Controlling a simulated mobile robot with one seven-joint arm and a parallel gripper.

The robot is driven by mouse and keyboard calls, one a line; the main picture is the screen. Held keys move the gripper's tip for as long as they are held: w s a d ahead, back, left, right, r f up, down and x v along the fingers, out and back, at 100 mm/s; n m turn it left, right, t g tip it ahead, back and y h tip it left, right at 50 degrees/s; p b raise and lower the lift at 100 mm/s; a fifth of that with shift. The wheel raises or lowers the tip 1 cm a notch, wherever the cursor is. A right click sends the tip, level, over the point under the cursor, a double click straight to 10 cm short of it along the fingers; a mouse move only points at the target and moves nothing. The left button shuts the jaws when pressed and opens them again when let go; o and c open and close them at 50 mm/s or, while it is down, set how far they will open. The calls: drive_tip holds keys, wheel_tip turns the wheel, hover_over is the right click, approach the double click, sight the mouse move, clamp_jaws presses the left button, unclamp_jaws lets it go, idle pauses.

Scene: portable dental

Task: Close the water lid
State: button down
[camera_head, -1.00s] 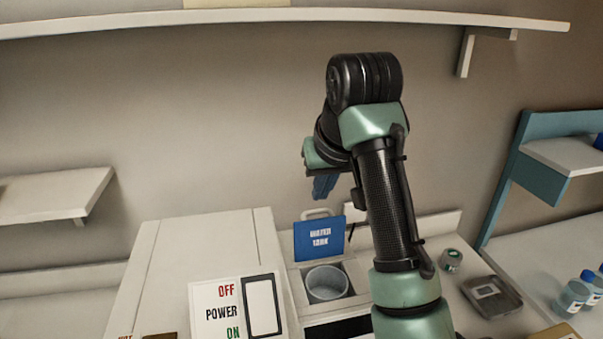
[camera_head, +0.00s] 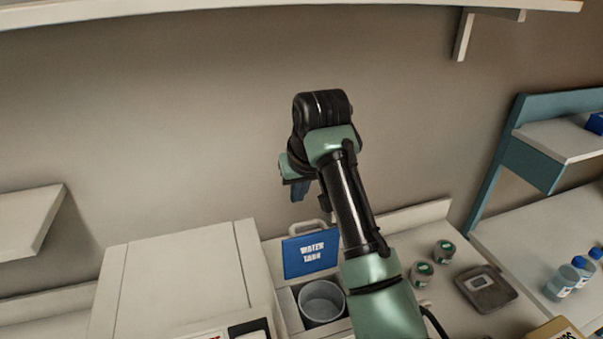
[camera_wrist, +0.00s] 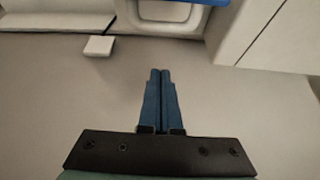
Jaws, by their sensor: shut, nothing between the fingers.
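The water lid (camera_head: 311,253) is a blue panel labelled WATER TANK, with a pale handle loop along its top. It stands raised behind the open tank well, where a clear round container (camera_head: 321,302) sits. In the wrist view the lid's blue edge (camera_wrist: 205,2) and pale handle loop (camera_wrist: 166,14) show at the top. My gripper (camera_head: 299,192) has blue fingers that are shut and empty. It is above the lid's top edge, apart from it. The wrist view shows the closed fingertips (camera_wrist: 160,72) side by side, pointing towards the handle but not touching it.
A white cabinet (camera_head: 180,275) stands left of the tank. Two small jars (camera_head: 433,262) and a grey scale (camera_head: 486,289) are on the counter to the right. Blue-capped bottles (camera_head: 568,277) stand farther right. A shelf (camera_head: 300,12) runs along the wall above.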

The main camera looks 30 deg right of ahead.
sight(305, 224)
drive_tip(key=shift+s+a+f+p, duration=0.25)
drive_tip(key=shift+s+f+p, duration=0.3)
drive_tip(key=shift+s, duration=0.25)
drive_tip(key=shift+s+a+f+p, duration=0.2)
drive_tip(key=shift+s+f+p, duration=0.25)
drive_tip(key=shift+s, duration=0.35)
drive_tip(key=shift+s+a+r+t+b, duration=0.15)
drive_tip(key=shift+s+r+t+b, duration=0.05)
drive_tip(key=shift+s+t+b, duration=0.25)
drive_tip(key=shift+s, duration=0.1)
